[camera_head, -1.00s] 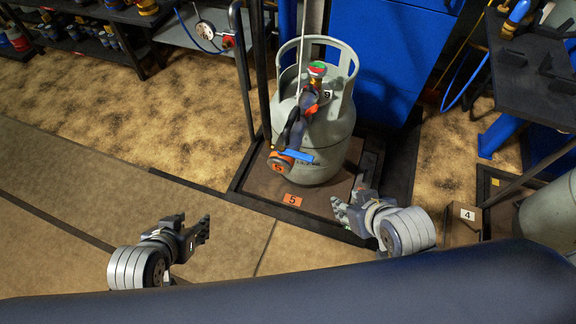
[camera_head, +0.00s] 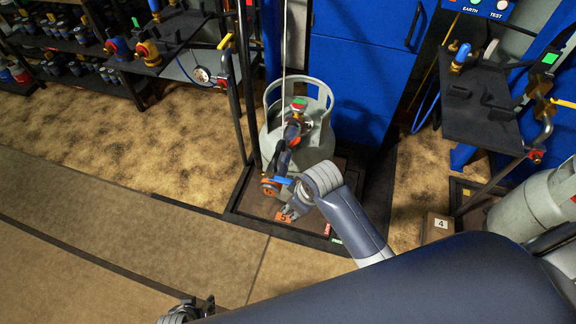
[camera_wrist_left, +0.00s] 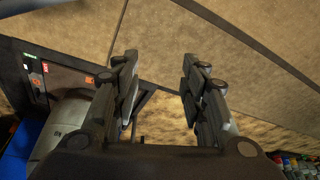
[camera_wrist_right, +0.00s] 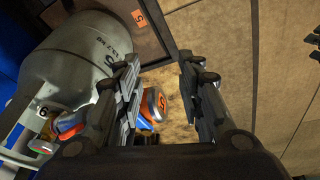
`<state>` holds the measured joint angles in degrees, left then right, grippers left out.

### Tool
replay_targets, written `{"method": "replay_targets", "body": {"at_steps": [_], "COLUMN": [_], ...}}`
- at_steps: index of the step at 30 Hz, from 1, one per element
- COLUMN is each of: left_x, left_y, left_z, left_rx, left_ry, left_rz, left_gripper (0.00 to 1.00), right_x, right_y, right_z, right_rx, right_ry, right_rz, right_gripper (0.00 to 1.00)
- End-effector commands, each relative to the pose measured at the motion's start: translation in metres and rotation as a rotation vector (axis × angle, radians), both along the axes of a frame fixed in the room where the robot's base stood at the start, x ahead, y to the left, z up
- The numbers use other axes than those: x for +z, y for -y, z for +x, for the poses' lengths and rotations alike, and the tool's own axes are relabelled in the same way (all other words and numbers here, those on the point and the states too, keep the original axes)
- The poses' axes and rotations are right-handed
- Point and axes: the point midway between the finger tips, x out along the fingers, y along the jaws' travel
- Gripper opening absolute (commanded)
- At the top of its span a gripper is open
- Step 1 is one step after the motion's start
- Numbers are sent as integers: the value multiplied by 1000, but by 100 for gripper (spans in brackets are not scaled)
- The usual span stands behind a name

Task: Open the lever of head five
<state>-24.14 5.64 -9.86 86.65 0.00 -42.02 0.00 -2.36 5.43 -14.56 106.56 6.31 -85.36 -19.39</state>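Head five (camera_head: 285,158) is a dark filling head on top of a grey gas cylinder (camera_head: 318,137), with an orange end (camera_head: 267,188) and a blue lever (camera_head: 283,180). In the right wrist view, its orange end marked 5 (camera_wrist_right: 157,104) and the blue lever (camera_wrist_right: 143,123) show between and beyond the fingers. My right gripper (camera_head: 287,213) is beside the head's low end; in its wrist view its fingers (camera_wrist_right: 158,82) are apart, and contact cannot be told. My left gripper (camera_head: 208,308) is low in the head view, partly hidden; its wrist view shows it open and empty (camera_wrist_left: 157,75).
The cylinder stands on a dark-framed scale platform (camera_head: 236,205) with an orange 5 label. A blue cabinet (camera_head: 358,75) is behind it. A dark upright post (camera_head: 237,100) stands to its left, and a dark stand (camera_head: 485,105) is at right. The floor at left is clear.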

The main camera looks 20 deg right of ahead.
Motion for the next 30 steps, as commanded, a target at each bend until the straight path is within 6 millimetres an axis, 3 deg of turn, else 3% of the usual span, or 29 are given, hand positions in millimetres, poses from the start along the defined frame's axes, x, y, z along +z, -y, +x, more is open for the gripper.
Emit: {"method": "replay_targets", "body": {"at_steps": [1,5,9,15,18,23,30], "left_x": [2,-16,-26,-30,-30,-33,-40], "left_y": [-3,-10,-19,-34,-38,-41,-41], "left_z": [-15,-51,-101,-169,-190,-203,-204], "left_rx": [-1,-3,-6,-11,-13,-13,-13], "left_ry": [-29,-82,-144,-217,-238,-250,-251], "left_rz": [5,15,28,42,47,50,50], "left_gripper": [40,40,40,40,40,40,40], "right_x": [21,40,71,108,118,118,81], "right_y": [-2,-4,-4,0,2,3,4], "right_z": [11,29,51,74,80,83,83], "right_rx": [32,113,203,309,339,358,358], "right_ry": [-20,-76,-139,-223,-249,-267,-268], "right_rz": [-15,-50,-91,-140,-152,-160,-160], "right_gripper": [35,35,35,35,35,35,35]}}
